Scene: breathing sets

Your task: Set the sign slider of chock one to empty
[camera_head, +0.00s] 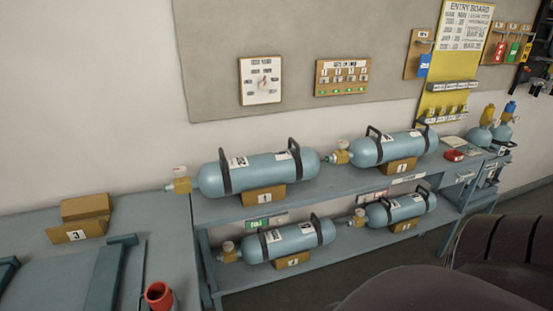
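A wooden chock (264,197) on the upper shelf at centre has a number label that looks like 1, and a blue cylinder lies on it. Another chock (399,166) at upper right has a similar label; I cannot tell for certain which is chock one. On the shelf edge below the centre chock is a sign slider (257,225) showing green, its text seemingly "FULL". On the edge below the right chock is a sign (374,196) with red and white; its text is too small to read. Neither of my grippers is in view.
Two blue cylinders (292,240) (399,208) lie on the lower shelf. A chock labelled 3 (77,230) stands without a cylinder on the left bench, near a red cup-like object (159,295). Dark rounded shapes fill the lower right. A yellow entry board (447,85) stands behind.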

